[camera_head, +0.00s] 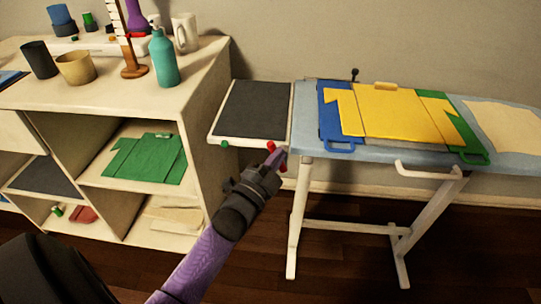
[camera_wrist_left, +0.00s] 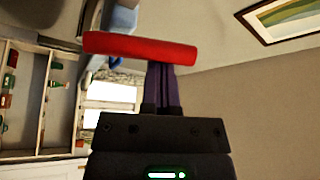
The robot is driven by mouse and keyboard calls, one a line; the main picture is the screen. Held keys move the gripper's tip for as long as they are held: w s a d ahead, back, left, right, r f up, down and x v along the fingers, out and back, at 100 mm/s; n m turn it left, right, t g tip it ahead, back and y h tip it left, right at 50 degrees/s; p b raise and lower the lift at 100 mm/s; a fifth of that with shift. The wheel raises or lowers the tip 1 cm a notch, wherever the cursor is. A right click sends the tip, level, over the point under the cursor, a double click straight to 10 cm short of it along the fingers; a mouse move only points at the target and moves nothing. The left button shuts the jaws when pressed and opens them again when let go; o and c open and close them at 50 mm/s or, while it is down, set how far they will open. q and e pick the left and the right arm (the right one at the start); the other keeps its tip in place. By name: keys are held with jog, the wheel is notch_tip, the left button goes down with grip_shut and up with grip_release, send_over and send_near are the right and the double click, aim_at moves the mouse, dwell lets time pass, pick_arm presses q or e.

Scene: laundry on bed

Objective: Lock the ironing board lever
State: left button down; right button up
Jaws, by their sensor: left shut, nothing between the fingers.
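The ironing board (camera_head: 387,154) has a light blue top and white legs, and stands at the right in the head view. A red lever (camera_head: 271,147) shows at its left end, below the dark panel, partly hidden by my gripper. My left gripper (camera_head: 280,157) is at this lever, with its fingers shut and nothing between them. In the left wrist view the lever (camera_wrist_left: 140,48) is a red bar lying across the tips of the purple fingers (camera_wrist_left: 161,82); I cannot tell whether they touch it. My right gripper is not in view.
A dark panel (camera_head: 252,108) with a white edge and a green knob (camera_head: 225,143) adjoins the board's left end. A yellow shirt (camera_head: 388,113) lies on a folding board on top. A shelf unit (camera_head: 195,100) with cups and bottles stands close on the left.

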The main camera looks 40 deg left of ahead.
pick_arm(q)
jog(key=s+a+f+n+y+b, duration=0.1)
jog(key=f+n+y+b, duration=0.1)
jog(key=n+y, duration=0.4)
jog(key=s+a+f+n+y+b, duration=0.1)
jog(key=n+y, duration=0.4)
jog(key=n, duration=0.8)
jog(key=shift+a+f+g+y+b, duration=0.35)
jog(key=shift+a+f+b, duration=0.45)
jog(key=shift+b, duration=0.3)
jog(key=shift+s+n, duration=0.1)
jog(key=shift+n, duration=0.2)
